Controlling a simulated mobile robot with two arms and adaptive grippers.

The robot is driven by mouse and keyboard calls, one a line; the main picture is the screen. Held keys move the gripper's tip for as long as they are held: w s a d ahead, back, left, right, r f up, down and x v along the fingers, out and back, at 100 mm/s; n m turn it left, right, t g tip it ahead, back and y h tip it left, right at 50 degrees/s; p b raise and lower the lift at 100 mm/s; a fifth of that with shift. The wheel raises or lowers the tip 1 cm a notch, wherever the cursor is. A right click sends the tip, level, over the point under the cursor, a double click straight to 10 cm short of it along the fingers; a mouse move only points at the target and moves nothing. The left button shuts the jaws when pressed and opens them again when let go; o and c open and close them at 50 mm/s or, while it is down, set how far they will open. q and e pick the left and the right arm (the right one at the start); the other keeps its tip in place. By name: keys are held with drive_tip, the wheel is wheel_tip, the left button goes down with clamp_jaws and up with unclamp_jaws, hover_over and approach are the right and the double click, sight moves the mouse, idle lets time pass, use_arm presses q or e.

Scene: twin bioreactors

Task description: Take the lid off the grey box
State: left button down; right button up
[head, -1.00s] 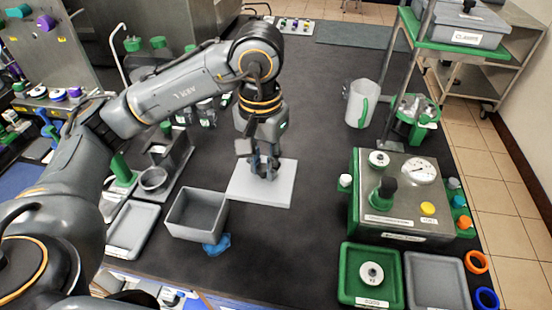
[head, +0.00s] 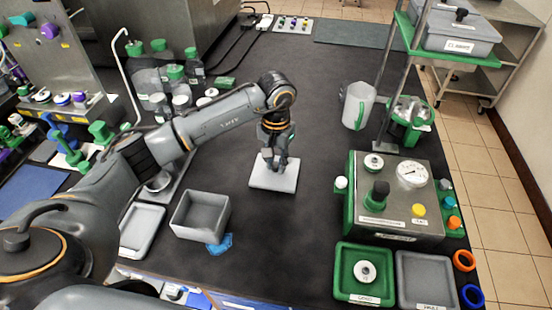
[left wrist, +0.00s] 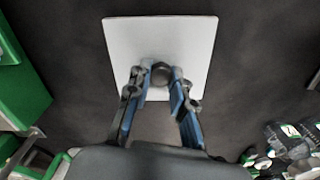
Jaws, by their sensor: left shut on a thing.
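The open grey box (head: 181,222) stands on the dark bench at lower left in the head view, with no lid on it. A pale grey square lid (head: 262,178) is to its upper right, apart from it. My left gripper (head: 275,163) is over the lid, pointing down. In the left wrist view, my gripper (left wrist: 161,77) is shut on the dark knob at the lid (left wrist: 160,35). I cannot tell whether the lid touches the bench. My right gripper is not in view.
A blue crumpled thing (head: 219,245) lies by the grey box. A grey tray (head: 141,231) is to its left. A metal device with a gauge (head: 395,197), a green tray (head: 346,286) and a jug (head: 358,105) stand to the right. Bench is clear around the lid.

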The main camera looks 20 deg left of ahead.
use_arm(q)
drive_tip(key=shift+f, duration=0.2)
drive_tip(key=shift+f, duration=0.2)
drive_tip(key=c, duration=1.2)
unclamp_jaws()
drive_tip(key=shift+o, duration=0.2)
drive_tip(key=shift+r, duration=0.15)
